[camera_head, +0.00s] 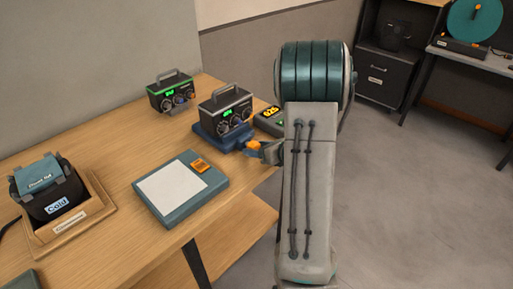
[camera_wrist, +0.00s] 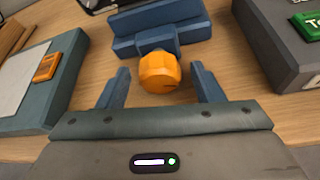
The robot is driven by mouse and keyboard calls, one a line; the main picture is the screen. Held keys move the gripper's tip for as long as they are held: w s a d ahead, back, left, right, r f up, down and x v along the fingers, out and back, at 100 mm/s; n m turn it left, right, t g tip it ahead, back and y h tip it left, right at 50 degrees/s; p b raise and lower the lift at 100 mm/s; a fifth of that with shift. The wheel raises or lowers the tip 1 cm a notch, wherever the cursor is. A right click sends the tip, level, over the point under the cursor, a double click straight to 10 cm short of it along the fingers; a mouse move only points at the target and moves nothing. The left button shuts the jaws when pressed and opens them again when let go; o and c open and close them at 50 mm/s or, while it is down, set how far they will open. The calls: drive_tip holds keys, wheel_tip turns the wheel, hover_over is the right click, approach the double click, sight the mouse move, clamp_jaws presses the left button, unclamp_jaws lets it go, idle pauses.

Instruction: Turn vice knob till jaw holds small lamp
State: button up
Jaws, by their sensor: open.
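The orange vice knob (camera_wrist: 160,72) shows in the wrist view, on the near side of the blue vice (camera_wrist: 160,30). My gripper (camera_wrist: 160,84) is open, with one blue finger on each side of the knob and a gap on both sides. In the head view the knob (camera_head: 254,145) shows beside my gripper (camera_head: 268,151), at the near right end of the vice (camera_head: 214,138). A dark lamp box (camera_head: 225,108) with a handle, dials and a green display sits on the vice. The jaw's contact with it is too small to tell.
A teal pad with a white top (camera_head: 175,188) lies left of the vice. A second dark box (camera_head: 172,93) stands behind it. A dark unit with a yellow display (camera_head: 269,121) is close on the right. A black bag (camera_head: 55,194) sits in a wooden tray (camera_head: 75,236).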

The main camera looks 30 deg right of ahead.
drive_tip(key=v, duration=1.3)
drive_tip(key=shift+s+r+b, duration=0.1)
drive_tip(key=shift+r+b, duration=0.05)
drive_tip(key=shift+b, duration=0.3)
drive_tip(key=x, duration=1.3)
drive_tip(key=shift+w+a, duration=0.1)
drive_tip(key=shift+w, duration=0.2)
drive_tip(key=c, duration=1)
drive_tip(key=shift+o, duration=0.2)
drive_tip(key=shift+p, duration=0.3)
